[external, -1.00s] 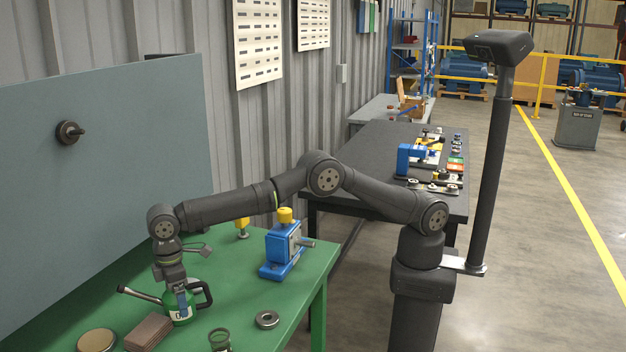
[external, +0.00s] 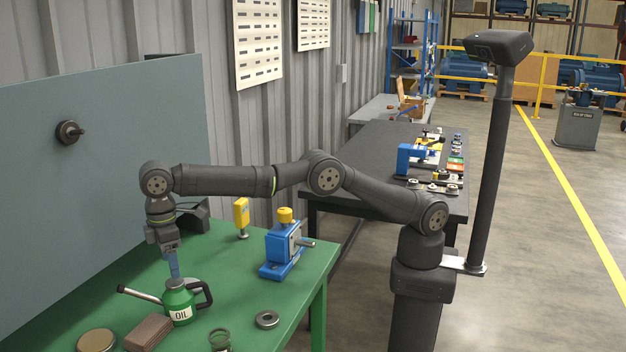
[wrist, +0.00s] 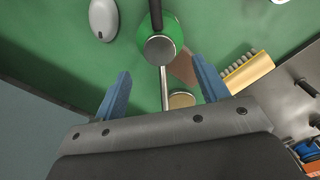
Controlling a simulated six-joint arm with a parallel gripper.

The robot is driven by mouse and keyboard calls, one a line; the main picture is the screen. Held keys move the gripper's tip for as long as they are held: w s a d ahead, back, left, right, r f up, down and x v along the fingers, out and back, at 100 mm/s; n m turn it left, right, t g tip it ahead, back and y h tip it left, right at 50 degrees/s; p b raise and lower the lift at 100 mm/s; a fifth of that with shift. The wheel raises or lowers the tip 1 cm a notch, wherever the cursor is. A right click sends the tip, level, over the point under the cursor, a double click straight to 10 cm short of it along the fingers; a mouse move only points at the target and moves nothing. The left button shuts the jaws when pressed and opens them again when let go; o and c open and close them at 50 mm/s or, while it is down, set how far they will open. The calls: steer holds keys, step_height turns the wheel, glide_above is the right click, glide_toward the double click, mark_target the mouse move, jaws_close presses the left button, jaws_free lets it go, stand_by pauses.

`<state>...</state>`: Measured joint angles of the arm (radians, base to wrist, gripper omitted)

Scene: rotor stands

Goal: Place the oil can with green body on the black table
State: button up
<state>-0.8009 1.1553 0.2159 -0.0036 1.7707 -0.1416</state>
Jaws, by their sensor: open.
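The oil can with the green body (external: 180,307) stands upright on the green table. It has a white OIL label, a black handle to the right and a thin spout to the left. My gripper (external: 174,272) is above the can, its blue fingers pointing down and open. In the wrist view the can (wrist: 174,27) shows from above, with its round grey top and its spout between my open fingers (wrist: 162,75). Nothing is held. The black table (external: 358,152) stands behind my arm, to the right of the green table.
Near the can lie a brown block (external: 148,332), a round tin (external: 97,340), a metal ring (external: 267,320) and a green-rimmed glass-like piece (external: 220,340). A blue vise-like device (external: 281,250) stands farther back. The black table's right side holds several parts; its left is bare.

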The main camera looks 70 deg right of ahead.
steer(key=s+a+r+n+t+y, duration=0.1)
steer(key=s+a+n+t+y, duration=0.1)
steer(key=s+a+y, duration=1.1)
steer(key=m+t+h, duration=0.8)
steer(key=t, duration=0.3)
glide_toward(183, 282)
steer(key=shift+g, duration=0.3)
steer(key=x, duration=1.2)
steer(key=shift+w, duration=0.3)
steer(key=shift+r, duration=0.1)
jaws_close()
